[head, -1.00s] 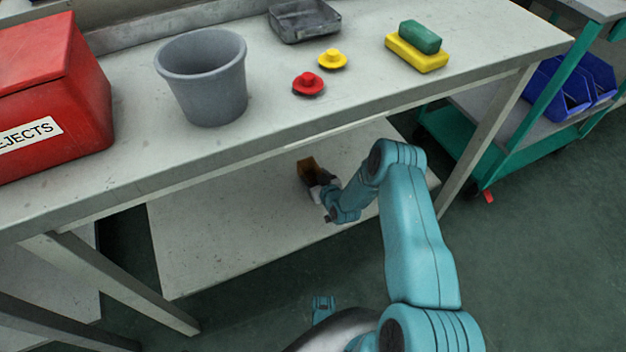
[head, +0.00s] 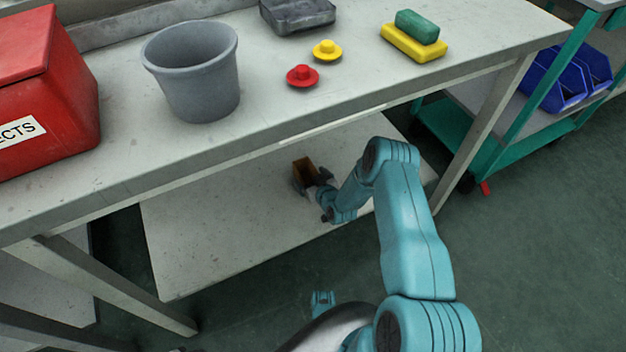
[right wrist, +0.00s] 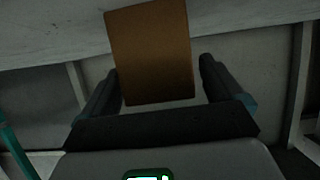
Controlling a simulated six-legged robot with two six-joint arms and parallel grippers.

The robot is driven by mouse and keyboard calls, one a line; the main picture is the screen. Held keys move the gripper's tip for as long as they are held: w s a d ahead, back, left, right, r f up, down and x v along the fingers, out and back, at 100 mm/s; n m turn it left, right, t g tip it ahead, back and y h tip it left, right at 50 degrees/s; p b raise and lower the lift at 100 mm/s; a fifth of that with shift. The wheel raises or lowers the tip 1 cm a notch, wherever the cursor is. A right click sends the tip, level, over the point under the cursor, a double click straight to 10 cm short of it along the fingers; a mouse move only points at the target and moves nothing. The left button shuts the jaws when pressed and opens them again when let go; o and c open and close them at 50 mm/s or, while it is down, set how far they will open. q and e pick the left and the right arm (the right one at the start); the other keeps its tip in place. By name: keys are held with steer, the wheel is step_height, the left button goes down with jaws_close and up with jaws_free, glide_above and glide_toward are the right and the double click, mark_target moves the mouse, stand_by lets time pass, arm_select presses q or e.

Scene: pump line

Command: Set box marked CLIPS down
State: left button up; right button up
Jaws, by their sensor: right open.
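A small brown-orange box (head: 303,167) is at the lower shelf (head: 215,225) under the workbench. No marking can be read on it. My right gripper (head: 311,179) reaches in under the bench top and is open at the near end of the box. In the right wrist view the box (right wrist: 150,55) lies ahead of and between the two spread dark fingers, with a gap on each side. The box looks upright in the head view; its underside is hidden. My left gripper does not show.
The bench top (head: 270,105) overhangs the shelf and carries a red bin (head: 50,90), a grey bucket (head: 195,75), red and yellow knobs, and yellow and green blocks. A bench leg (head: 485,130) stands to the right. The shelf is bare left of the box.

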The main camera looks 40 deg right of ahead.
steer(key=shift+s+r, duration=0.25)
steer(key=shift+r, duration=0.1)
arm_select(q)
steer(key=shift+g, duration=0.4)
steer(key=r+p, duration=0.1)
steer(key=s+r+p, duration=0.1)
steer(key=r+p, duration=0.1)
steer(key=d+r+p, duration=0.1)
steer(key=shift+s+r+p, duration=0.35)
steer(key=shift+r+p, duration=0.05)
arm_select(e)
steer(key=v, duration=1.1)
steer(key=shift+s+a, duration=0.1)
steer(key=shift+s, duration=0.1)
